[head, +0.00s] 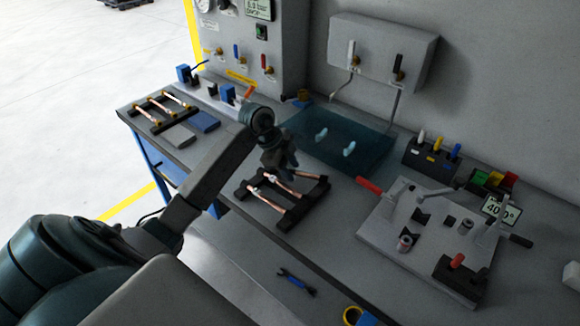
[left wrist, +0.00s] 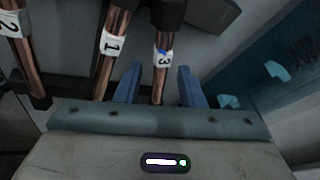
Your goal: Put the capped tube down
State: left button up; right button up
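My left gripper (head: 284,172) is over the far side of the black rack (head: 287,220) in the middle of the bench. In the left wrist view its two blue fingers (left wrist: 158,72) stand apart, with a gap on each side of the copper tube labelled 3 (left wrist: 160,82). That tube lies in the rack, beside the tubes labelled 1 (left wrist: 107,70) and 2 (left wrist: 27,66). I cannot make out a cap on the tube; its far end is hidden. My right gripper is not in view.
A teal mat (head: 370,165) with two pale blue pieces lies behind the rack. Another rack of copper tubes (head: 160,110) is at the left. A grey fixture plate (head: 385,235) with a red handle is at the right. A blue wrench (head: 297,283) lies in front.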

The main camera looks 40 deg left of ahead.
pick_arm(q)
jog(key=shift+r, duration=0.15)
jog(key=b+v, duration=0.3)
jog(key=v, duration=0.8)
jog(key=shift+o, duration=0.6)
jog(key=shift+s+a+r, duration=0.1)
jog(key=shift+a+r, duration=0.05)
jog(key=shift+r, duration=0.15)
jog(key=p, duration=1)
send_over(304, 174)
jog(key=s+a, duration=0.1)
jog(key=a, duration=0.1)
jog(key=f, duration=0.6)
jog(key=shift+s+f, duration=0.2)
jog(key=shift+f, duration=0.2)
jog(key=p+x, duration=0.2)
jog(key=x, duration=0.1)
jog(key=shift+d+f, duration=0.2)
jog(key=shift+w+f, duration=0.15)
jog(key=shift+f, duration=0.35)
jog(key=shift+d+f, duration=0.1)
jog(key=shift+f, duration=0.1)
